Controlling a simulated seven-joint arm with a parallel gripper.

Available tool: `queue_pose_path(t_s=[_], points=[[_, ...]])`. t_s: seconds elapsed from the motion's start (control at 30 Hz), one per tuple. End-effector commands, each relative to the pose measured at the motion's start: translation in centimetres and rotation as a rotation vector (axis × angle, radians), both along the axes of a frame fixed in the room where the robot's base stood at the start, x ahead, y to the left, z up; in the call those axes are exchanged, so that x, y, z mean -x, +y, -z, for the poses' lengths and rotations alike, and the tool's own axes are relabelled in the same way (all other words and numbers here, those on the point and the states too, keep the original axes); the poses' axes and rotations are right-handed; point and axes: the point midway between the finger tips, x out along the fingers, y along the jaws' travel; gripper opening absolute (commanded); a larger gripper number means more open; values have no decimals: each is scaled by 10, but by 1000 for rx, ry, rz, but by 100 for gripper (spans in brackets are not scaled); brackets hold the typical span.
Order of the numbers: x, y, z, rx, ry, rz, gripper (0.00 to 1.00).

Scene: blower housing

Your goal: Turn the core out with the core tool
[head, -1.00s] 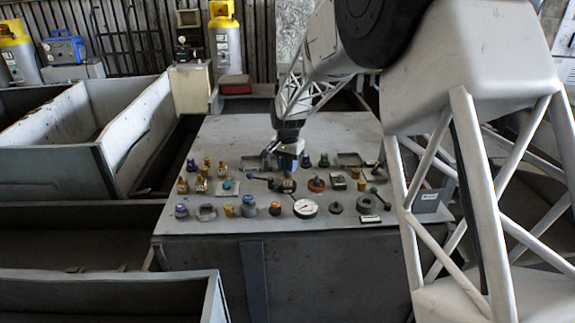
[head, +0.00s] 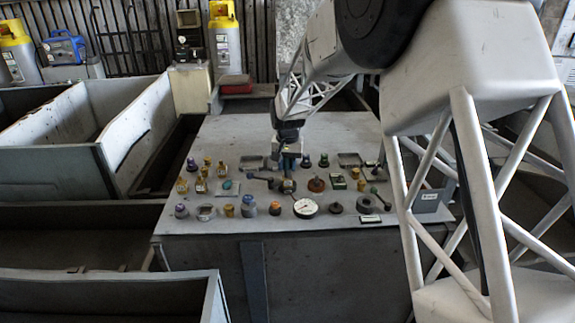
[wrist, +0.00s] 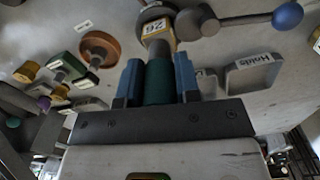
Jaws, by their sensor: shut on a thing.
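My gripper (wrist: 157,68) has its blue fingers shut on a green cylindrical handle (wrist: 158,84), which I take to be the core tool. The tool's far end meets a brass-coloured piece with a "26" label (wrist: 157,27), in line with it. Whether they are engaged or only touching, I cannot tell. A dark grey fitting (wrist: 190,24) sits beside that piece, with a lever ending in a blue ball (wrist: 288,14). In the head view my gripper (head: 288,168) points down over a small dark fitting (head: 287,186) mid-table; the core itself is not distinguishable.
A grey tray labelled "Holds" (wrist: 253,73) lies near the tool. An orange-brown round part (wrist: 100,47) is on the other side. A white gauge (head: 305,208) and several small fittings stand in rows on the grey table (head: 235,135). The table's back is clear.

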Motion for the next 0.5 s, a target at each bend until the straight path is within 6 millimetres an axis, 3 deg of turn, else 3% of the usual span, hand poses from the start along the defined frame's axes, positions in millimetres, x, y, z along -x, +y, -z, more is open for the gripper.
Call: queue_pose_path(t_s=[0.2,0.5], points=[[0,0,0,0,0,-93,6],[0,0,0,0,0,-99,6]])
